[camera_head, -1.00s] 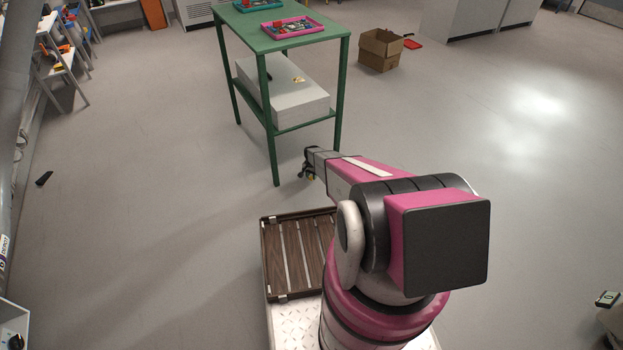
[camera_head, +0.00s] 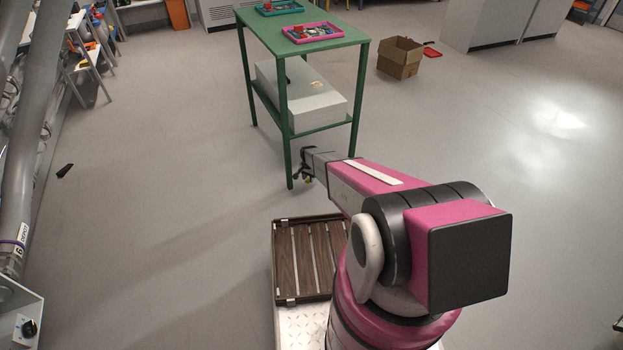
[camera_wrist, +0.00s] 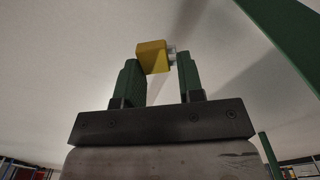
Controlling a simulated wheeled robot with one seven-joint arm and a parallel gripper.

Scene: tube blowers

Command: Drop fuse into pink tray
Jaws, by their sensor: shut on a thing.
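The fuse (camera_wrist: 153,57) is a small yellow block with a pale metal end. In the wrist view it sits between the green fingertips of my gripper (camera_wrist: 161,70), which is shut on it. In the head view my gripper (camera_head: 304,170) is at the end of my pink arm, low in front of the green table, and the fuse shows only as a tiny yellow spot. The pink tray (camera_head: 287,37) lies on the table's top, well above and beyond my gripper. It holds several small coloured items, too small to name.
The green table (camera_head: 265,29) has a lower shelf with a large pale box (camera_head: 312,105). A teal tray (camera_head: 262,13) lies behind the pink one. An open cardboard box (camera_head: 400,62) stands on the floor to the right. A small black object (camera_head: 65,171) lies at left. The floor around is mostly clear.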

